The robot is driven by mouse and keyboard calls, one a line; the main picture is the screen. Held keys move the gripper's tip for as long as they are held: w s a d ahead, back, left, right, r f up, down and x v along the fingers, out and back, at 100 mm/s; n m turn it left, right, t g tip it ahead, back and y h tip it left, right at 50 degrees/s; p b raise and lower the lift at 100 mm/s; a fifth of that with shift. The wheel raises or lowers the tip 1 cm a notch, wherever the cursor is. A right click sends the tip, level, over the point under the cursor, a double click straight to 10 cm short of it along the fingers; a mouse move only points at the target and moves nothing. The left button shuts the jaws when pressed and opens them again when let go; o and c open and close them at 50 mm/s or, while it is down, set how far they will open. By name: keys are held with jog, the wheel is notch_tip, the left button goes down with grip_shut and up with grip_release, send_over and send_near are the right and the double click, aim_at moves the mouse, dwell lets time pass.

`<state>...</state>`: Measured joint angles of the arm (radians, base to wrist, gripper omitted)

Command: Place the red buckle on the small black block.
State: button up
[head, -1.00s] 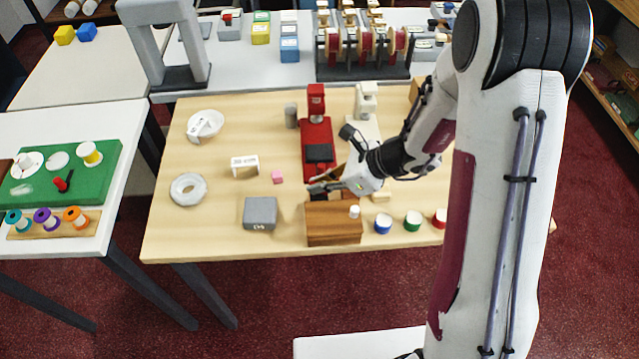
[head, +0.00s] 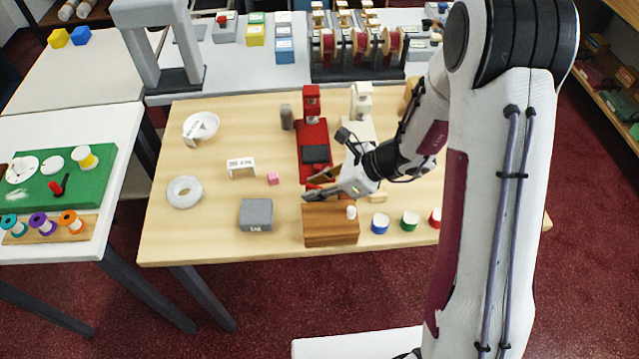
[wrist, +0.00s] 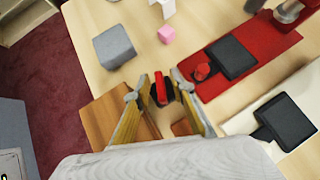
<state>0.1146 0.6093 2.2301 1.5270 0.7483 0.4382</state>
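The red buckle (wrist: 160,88) shows in the wrist view as a narrow upright red piece between my fingers. The small black block (wrist: 168,97) shows as a dark shape directly under and around it, so the buckle appears to sit on it. My gripper (wrist: 160,80) is open, with a finger on each side of the buckle and a visible gap to each. In the head view my gripper (head: 312,188) is above the back edge of the wooden box, with red showing between its fingers. The black block is largely hidden there.
The wooden box (head: 331,228) stands just in front of my gripper. A grey block (head: 257,215) and a pink cube (head: 273,178) lie left. Coloured pots (head: 380,224) stand right.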

jog(key=shift+r, duration=0.15)
jog(key=shift+s+d+r, duration=0.1)
jog(key=shift+d+r, duration=0.3)
jog(key=v, duration=1)
jog(key=shift+s+d+r, duration=0.15)
jog(key=shift+d+r, duration=0.05)
jog(key=shift+r, duration=0.15)
jog(key=s+a+r+n+g+h, duration=0.1)
jog(key=s+r+n+h, duration=0.2)
jog(key=s+r+n, duration=0.75)
jog(key=s+d+r+n+t+h, duration=0.3)
jog(key=s+d+r+n+h, duration=0.2)
jog(key=s+n, duration=0.5)
jog(key=shift+d+r+n, duration=0.55)
jog(key=shift+n, duration=0.4)
